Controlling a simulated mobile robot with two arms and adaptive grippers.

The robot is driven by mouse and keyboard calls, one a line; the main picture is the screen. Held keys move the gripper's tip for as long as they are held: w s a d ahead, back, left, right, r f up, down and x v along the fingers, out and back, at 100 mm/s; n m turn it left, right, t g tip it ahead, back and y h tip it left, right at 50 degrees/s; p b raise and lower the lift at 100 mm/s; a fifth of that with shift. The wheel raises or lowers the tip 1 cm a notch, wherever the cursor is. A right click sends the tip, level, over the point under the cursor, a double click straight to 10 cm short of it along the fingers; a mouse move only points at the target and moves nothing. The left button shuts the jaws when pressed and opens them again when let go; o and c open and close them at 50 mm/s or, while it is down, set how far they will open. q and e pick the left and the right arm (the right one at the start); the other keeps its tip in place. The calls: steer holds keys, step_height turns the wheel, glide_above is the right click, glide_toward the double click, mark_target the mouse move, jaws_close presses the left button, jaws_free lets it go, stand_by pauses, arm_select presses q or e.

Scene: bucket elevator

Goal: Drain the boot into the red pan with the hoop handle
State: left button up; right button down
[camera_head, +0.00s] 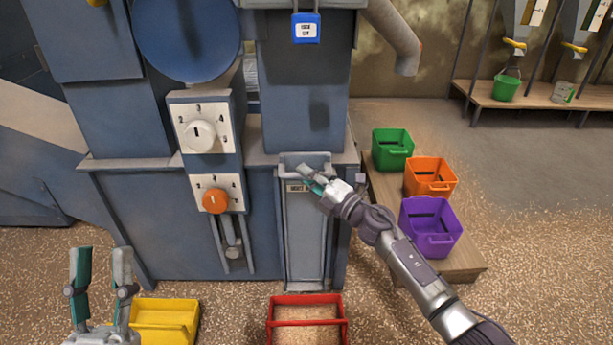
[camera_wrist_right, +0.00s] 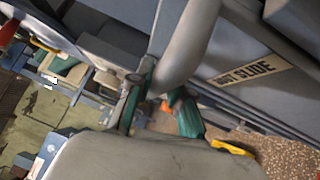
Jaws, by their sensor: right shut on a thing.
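The boot slide (camera_head: 305,235) is a grey upright panel low on the blue machine, with a label near its top; the words "BOOT SLIDE" show partly in the right wrist view (camera_wrist_right: 245,73). My right gripper (camera_head: 310,180) is at the top of the slide, shut on its grey handle (camera_wrist_right: 190,45). My fingers hide part of the handle. The red pan (camera_head: 307,299) sits on the floor right below the slide, its hoop handle (camera_head: 307,323) crossing it; tan grainy matter shows inside. My left gripper (camera_head: 98,280) is open and empty, pointing up at the lower left.
A yellow bin (camera_head: 165,318) stands on the floor left of the red pan. Green (camera_head: 392,143), orange (camera_head: 431,172) and purple (camera_head: 431,222) bins stand on a low wooden bench at right. Knobs, white (camera_head: 199,135) and orange (camera_head: 215,200), are on the machine left of the slide.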

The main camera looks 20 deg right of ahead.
steer(key=shift+f, duration=0.4)
steer(key=c, duration=1.1)
jaws_free()
steer(key=shift+o, duration=0.2)
steer(key=shift+r, duration=0.1)
steer(key=v, duration=1.2)
steer(key=shift+r, duration=0.1)
